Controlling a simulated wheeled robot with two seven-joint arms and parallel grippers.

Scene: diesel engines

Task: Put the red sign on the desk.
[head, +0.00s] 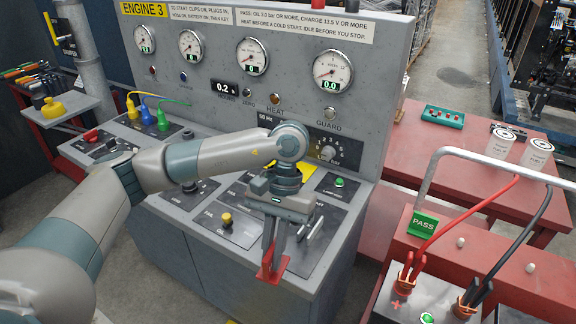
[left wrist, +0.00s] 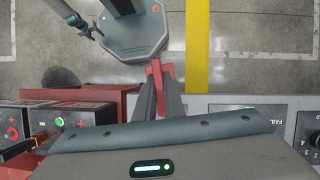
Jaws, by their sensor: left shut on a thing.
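The red sign (head: 271,275) is in my left gripper (head: 272,252), whose two fingers point down and are shut on it. Only a small red part shows below the fingertips. In the left wrist view the red sign (left wrist: 157,76) shows edge-on between the fingers (left wrist: 160,98). The grey desk (head: 205,268) with gauges and switches stands under my left arm. The gripper is over the desk's front edge, near its right end; I cannot tell whether the sign touches it.
A green PASS sign (head: 423,223) stands right of the desk, by a red bench with a battery and red and black cables (head: 450,228). A yellow knob (head: 226,219) and a green button (head: 339,182) stick up from the desk. A red table (head: 465,180) is behind.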

